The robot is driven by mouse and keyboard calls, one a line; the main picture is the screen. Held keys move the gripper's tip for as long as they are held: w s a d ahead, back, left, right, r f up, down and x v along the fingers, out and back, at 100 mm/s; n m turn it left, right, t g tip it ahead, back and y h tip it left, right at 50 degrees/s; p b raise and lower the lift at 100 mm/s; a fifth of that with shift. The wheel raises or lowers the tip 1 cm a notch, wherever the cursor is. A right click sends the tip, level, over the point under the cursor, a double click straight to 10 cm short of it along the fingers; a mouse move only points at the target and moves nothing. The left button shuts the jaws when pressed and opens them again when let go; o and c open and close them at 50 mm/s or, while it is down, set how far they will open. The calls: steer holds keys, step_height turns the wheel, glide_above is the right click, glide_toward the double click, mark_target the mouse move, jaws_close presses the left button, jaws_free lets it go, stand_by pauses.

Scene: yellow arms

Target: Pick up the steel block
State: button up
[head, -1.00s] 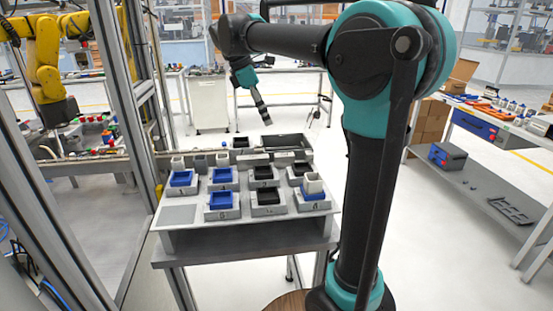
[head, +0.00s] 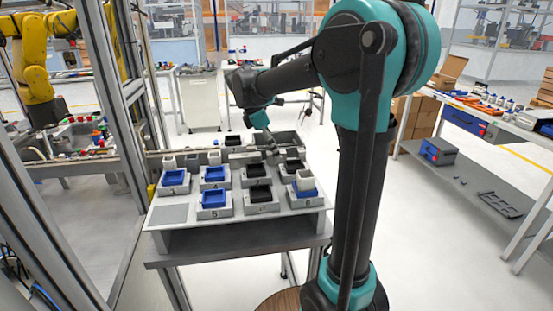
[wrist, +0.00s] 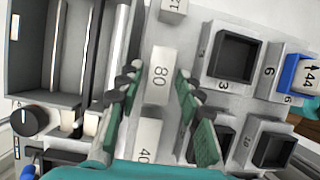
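My gripper (wrist: 157,82) is open, its green-padded fingers spread apart in the wrist view. Between and beyond them is a light grey block marked 80 (wrist: 159,78). A second grey block marked 40 (wrist: 147,138) lies below it in the picture. I cannot tell from the surfaces which block is the steel one. In the head view, my gripper (head: 271,143) is low over the back right part of the table (head: 172,214); contact with anything there cannot be made out.
Numbered holders with black trays (wrist: 232,56) and blue trays (head: 214,199) cover the table. A grey bin (wrist: 62,98) holding rods lies left in the wrist view. A metal frame post (head: 118,110) stands left of the table.

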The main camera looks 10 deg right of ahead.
steer(key=shift+x, duration=1.1)
jaws_close()
steer(key=shift+r, duration=0.1)
